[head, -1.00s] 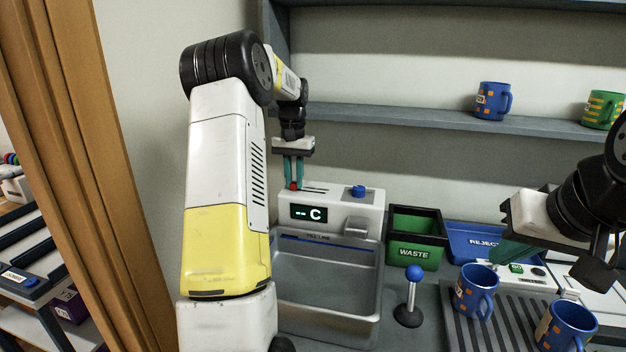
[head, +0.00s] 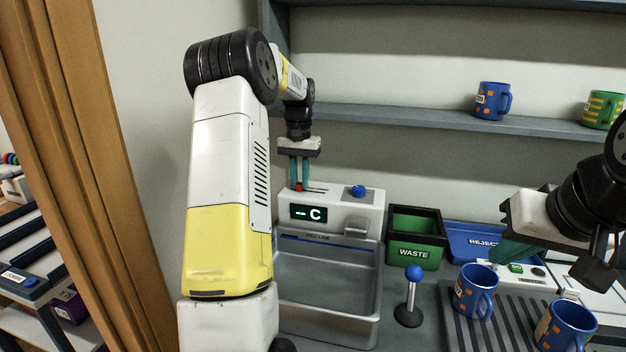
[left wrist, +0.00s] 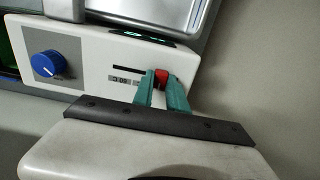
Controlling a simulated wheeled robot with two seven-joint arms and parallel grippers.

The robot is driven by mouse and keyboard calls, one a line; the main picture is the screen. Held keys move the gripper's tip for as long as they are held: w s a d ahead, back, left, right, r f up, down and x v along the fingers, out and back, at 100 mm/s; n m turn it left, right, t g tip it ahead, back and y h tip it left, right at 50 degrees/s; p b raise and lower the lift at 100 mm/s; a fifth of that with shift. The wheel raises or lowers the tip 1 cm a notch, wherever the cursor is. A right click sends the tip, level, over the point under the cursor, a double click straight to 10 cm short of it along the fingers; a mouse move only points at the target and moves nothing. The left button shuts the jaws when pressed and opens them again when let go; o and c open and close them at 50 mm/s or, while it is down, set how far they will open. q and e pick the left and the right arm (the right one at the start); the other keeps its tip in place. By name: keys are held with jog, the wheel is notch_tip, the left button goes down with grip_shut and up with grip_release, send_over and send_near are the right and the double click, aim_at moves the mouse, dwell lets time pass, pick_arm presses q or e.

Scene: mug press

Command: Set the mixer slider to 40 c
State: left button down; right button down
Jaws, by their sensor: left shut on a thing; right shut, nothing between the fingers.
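The white mixer unit (head: 335,196) stands behind the sink. Its display (head: 308,213) reads "-- C". My left gripper (head: 299,184) is shut on the red slider knob (head: 298,187) on top of the unit. In the left wrist view the green fingers (left wrist: 161,90) hold the red knob (left wrist: 160,77) at one end of the dark slot (left wrist: 128,68). A scale label beside the slot is too small to read surely. A blue dial (head: 358,191) sits on the unit. My right gripper (head: 507,250) is shut and empty, over the right side of the counter.
A sink basin (head: 325,290) lies in front of the mixer. A green waste bin (head: 415,252), a blue reject tray (head: 467,240) and a blue-knobbed lever (head: 411,295) stand to the right. Blue mugs (head: 475,292) stand on a ribbed drain mat. A shelf holds more mugs (head: 491,100).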

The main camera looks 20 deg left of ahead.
aim_at(308, 191)
pick_arm(q)
jog(key=shift+w+d, duration=0.1)
jog(key=shift+d, duration=1.05)
jog(key=c, duration=1.3)
grip_release()
jog(key=shift+r, duration=0.1)
notch_tip(308, 191, up, 8)
jog(key=shift+f, duration=0.15)
